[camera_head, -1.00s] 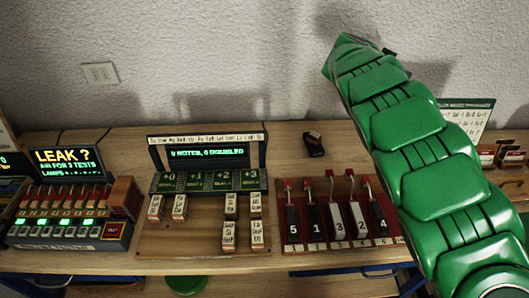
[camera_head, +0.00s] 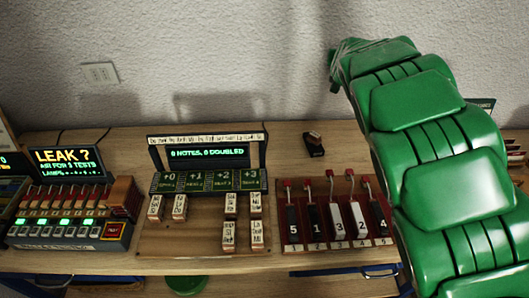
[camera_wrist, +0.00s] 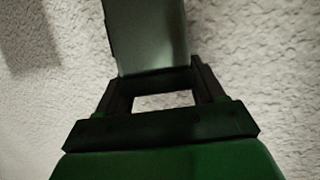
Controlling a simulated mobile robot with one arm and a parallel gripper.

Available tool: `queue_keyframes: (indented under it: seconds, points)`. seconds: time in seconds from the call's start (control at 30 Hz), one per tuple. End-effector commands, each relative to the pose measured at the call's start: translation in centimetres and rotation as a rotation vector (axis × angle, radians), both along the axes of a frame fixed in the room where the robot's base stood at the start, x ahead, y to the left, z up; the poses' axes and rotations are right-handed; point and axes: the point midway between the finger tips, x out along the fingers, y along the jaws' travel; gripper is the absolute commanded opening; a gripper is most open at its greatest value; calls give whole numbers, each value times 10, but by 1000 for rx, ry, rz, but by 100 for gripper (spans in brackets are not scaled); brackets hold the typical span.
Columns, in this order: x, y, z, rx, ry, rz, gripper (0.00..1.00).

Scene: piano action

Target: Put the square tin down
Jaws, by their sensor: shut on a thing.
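In the wrist view my gripper (camera_wrist: 155,92) is shut on the square tin (camera_wrist: 148,38), a dull grey-green flat-sided thing that runs out of the top of the picture. The tin is held up in front of the pale textured wall, with no table surface seen under it. In the head view my green arm reaches up across the right side. Its far end is near the wall, high above the table, and the gripper and tin cannot be made out there.
The wooden table (camera_head: 285,150) carries a LEAK panel (camera_head: 68,160), a notes display (camera_head: 208,153) with small blocks, and a red board with numbered keys (camera_head: 293,240). A small dark object (camera_head: 313,144) lies behind the keys. Bare wood shows around it.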

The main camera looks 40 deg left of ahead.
Motion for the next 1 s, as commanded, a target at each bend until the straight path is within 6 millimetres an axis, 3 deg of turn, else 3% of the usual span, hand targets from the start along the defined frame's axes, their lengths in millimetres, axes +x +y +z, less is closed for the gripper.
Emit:
queue_keyframes:
  seconds: [0.47,0.8,1.0]
  points:
    - [-76,42,-10,0,-2,377,28]
    - [-162,60,-16,2,-2,696,28]
    - [-212,61,-19,1,1,862,28]
